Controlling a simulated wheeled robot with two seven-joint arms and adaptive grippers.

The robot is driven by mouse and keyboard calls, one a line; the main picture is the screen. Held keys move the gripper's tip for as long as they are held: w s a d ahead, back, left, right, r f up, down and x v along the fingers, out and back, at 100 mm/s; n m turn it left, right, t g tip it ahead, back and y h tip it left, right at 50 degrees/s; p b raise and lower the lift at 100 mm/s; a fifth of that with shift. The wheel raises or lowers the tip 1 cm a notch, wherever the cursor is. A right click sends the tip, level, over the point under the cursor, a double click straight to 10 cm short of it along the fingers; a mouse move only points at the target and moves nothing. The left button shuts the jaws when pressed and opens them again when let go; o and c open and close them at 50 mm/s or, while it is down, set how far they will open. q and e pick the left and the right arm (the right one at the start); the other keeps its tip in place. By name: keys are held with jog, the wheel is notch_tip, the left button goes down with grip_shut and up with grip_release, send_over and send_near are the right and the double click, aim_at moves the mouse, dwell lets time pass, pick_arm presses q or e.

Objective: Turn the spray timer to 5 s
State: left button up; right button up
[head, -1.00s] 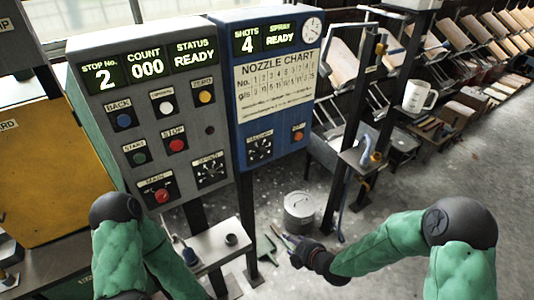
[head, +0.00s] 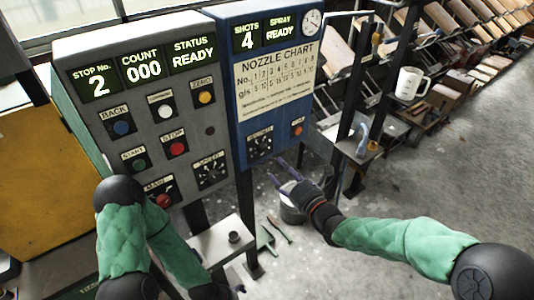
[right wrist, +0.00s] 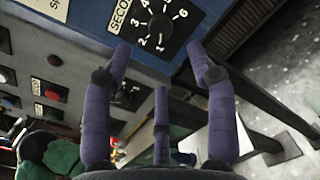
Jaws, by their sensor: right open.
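The spray timer is a black dial (head: 260,145) with a knob, low on the blue spray panel (head: 227,95). In the right wrist view the dial (right wrist: 160,28) is at the top, with white numbers around it and part of a SECONDS label at its left. I cannot tell which number its knob points at. My right gripper (head: 287,170) is open and empty, below and a little right of the dial, apart from it. In the right wrist view its purple fingers (right wrist: 160,60) are spread below the dial. My left gripper is not visible; only that arm shows.
The grey control panel (head: 128,85) with several buttons and a speed dial stands left of the blue panel. An orange button (head: 297,131) is right of the timer. A dark post stands right of the blue panel. A white mug (head: 409,83) is further right.

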aim_at(265, 151)
jog(key=b+x, duration=0.1)
jog(key=x, duration=0.8)
jog(key=shift+w, duration=0.15)
jog(key=c, duration=1.1)
